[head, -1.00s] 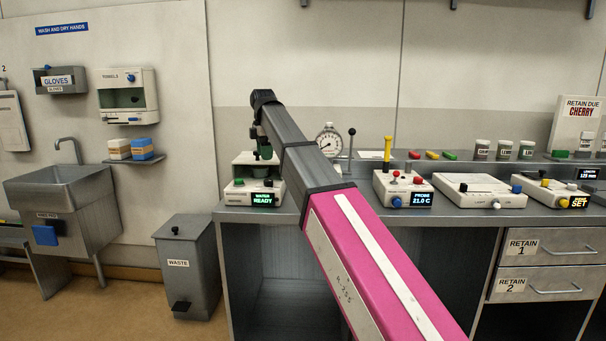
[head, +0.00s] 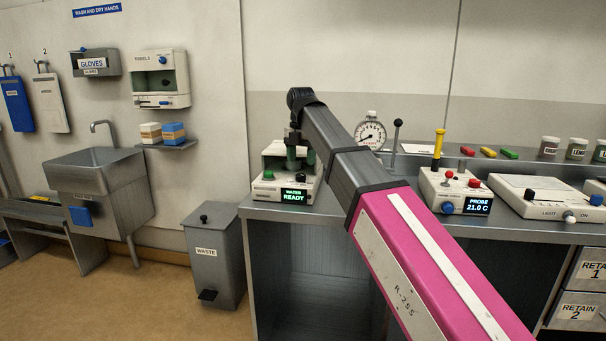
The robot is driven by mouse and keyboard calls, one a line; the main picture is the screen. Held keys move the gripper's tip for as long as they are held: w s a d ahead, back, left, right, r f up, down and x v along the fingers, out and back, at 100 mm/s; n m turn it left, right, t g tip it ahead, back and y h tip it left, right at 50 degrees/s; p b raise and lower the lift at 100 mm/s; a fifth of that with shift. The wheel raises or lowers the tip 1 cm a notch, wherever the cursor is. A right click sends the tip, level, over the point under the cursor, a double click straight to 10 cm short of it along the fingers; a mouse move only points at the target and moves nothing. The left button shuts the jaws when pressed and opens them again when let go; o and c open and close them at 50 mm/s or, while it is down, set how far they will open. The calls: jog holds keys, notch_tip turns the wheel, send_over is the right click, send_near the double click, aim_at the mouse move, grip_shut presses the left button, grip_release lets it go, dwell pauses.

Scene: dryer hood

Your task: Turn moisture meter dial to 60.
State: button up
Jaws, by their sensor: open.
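A white bench device (head: 266,189) with a green-lit display (head: 294,196) stands at the left end of the bench. The display seems to read "WATER READY", and I cannot tell if this is the moisture meter. A round white gauge with a needle (head: 370,134) stands behind my arm. My gripper (head: 296,148) is open above the device's recess. It is small and dark, and my arm partly covers it. I cannot tell whether it touches the device. No dial marked 60 is legible.
A probe unit (head: 454,192) showing 21.0 C and a white light box (head: 535,200) stand to the right on the bench. A black-knobbed lever (head: 396,135) rises beside the gauge. A waste bin (head: 215,255) and sink (head: 95,170) are at the left.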

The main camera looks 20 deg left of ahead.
aim_at(301, 174)
jog(key=shift+f, duration=2.8)
jog(key=c, duration=0.9)
